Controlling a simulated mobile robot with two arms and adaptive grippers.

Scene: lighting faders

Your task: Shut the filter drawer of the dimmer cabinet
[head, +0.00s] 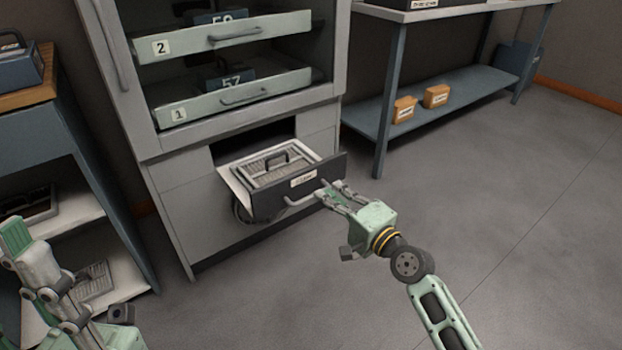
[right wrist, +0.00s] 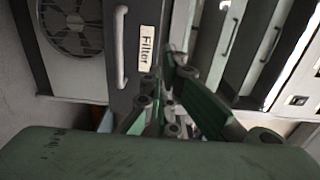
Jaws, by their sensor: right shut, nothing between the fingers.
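The dimmer cabinet (head: 190,200) stands at the centre left in the head view. Its filter drawer (head: 262,201) is pulled out at the bottom, with a dark front, a light bar handle (head: 303,200) and a grey filter with a black handle (head: 278,163) inside. In the right wrist view the drawer front carries a "Filter" label (right wrist: 146,48) beside the handle (right wrist: 121,48). My right gripper (head: 328,192) is shut and empty, its fingertips at the right part of the drawer front; I cannot tell whether they touch it. My left gripper (head: 12,240) shows at the lower left, its fingers unclear.
Above, drawers numbered 2 (head: 230,37) and 1 (head: 232,100) stick out of the cabinet. A blue shelf table (head: 450,95) with two orange boxes stands at the right. A shelf unit (head: 100,215) stands at the left. Floor (head: 500,210) at the right is clear.

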